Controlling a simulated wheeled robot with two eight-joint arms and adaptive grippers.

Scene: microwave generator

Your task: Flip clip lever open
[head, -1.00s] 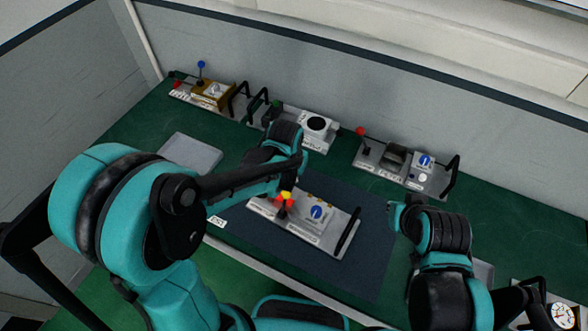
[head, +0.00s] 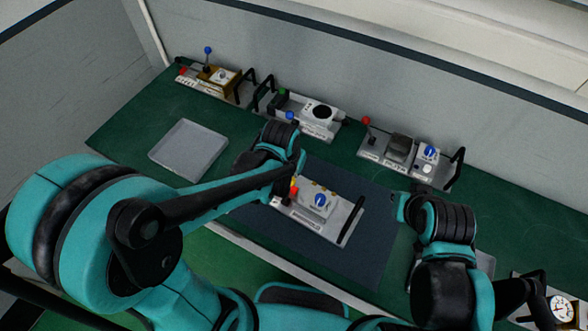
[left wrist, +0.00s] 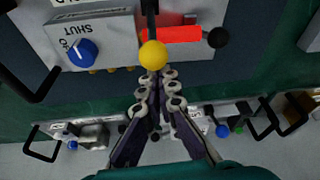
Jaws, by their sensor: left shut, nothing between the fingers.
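A grey-white module (head: 326,222) lies on a dark mat, with a blue knob (head: 319,200) and a black handle at its right end. In the left wrist view, a yellow ball (left wrist: 153,54) tops a dark upright lever, beside a red bar (left wrist: 172,34) and a black ball (left wrist: 218,38). I cannot tell which part is the clip lever. My left gripper (left wrist: 158,76) is shut and empty, its tips right by the yellow ball; contact is unclear. In the head view, my left arm partly hides the lever end. My right gripper (head: 400,206) hangs right of the module; its fingers are unclear.
Other modules stand along the wall: one with a blue-topped lever (head: 207,50), one with a black round dial (head: 321,110), and one with a red-topped lever (head: 366,121). A grey tray (head: 188,150) lies left. A gauge (head: 562,309) is at lower right.

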